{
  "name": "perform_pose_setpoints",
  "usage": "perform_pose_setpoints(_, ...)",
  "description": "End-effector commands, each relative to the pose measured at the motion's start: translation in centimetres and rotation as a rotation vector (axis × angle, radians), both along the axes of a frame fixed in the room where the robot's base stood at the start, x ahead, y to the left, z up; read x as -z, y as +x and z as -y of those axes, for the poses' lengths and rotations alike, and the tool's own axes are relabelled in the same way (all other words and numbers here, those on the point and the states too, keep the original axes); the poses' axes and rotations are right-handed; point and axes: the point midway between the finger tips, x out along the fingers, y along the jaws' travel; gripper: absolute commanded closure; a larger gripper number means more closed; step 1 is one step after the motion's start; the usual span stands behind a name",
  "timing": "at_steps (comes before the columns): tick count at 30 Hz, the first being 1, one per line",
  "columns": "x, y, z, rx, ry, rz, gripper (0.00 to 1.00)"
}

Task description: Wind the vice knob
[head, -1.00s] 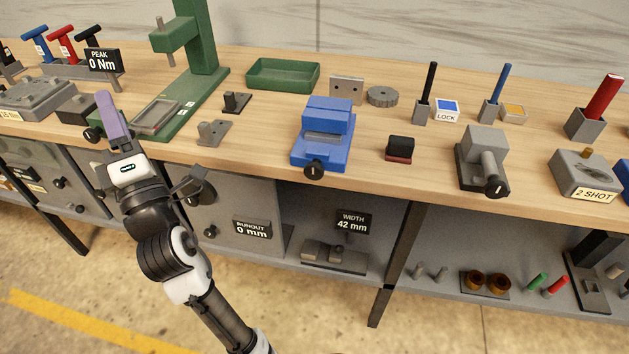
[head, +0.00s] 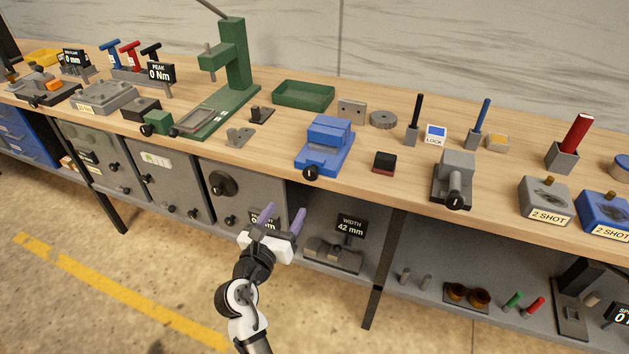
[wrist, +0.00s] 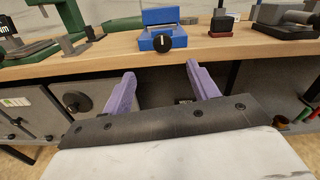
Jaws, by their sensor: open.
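A blue vice (head: 328,140) stands at the front edge of the bench, with a round black knob (head: 310,173) facing outward. In the wrist view the vice (wrist: 158,17) is at the top centre, and its knob (wrist: 161,42) shows a white mark. My gripper (head: 282,212) has two purple fingers spread apart with nothing between them. It is below the bench-top edge, lower and slightly left of the knob, apart from it. In the wrist view the gripper (wrist: 160,72) points towards the bench, and the knob lies beyond and above the gap between the fingers.
A grey block with a black knob (head: 453,182) stands to the right, and a small black-and-red block (head: 384,162) between. A green press (head: 236,75) stands left. The lower shelf holds a WIDTH 42 mm display (head: 351,225). Another display is partly hidden behind my fingers.

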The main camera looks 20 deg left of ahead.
Motion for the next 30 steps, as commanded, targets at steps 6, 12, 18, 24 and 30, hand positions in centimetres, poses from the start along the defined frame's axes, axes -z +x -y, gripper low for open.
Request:
perform_pose_setpoints(6,0.1,1.5,0.4,0.016,-0.033,-0.006,0.41)
perform_pose_setpoints(12,-0.2,5.4,0.6,0.016,-0.029,-0.004,0.41)
perform_pose_setpoints(18,-0.1,9.6,0.7,0.015,-0.029,-0.005,0.41)
perform_pose_setpoints(24,0.0,12.6,0.8,0.014,-0.027,-0.005,0.41)
perform_pose_setpoints(30,0.2,13.7,0.8,0.013,-0.026,-0.005,0.41)
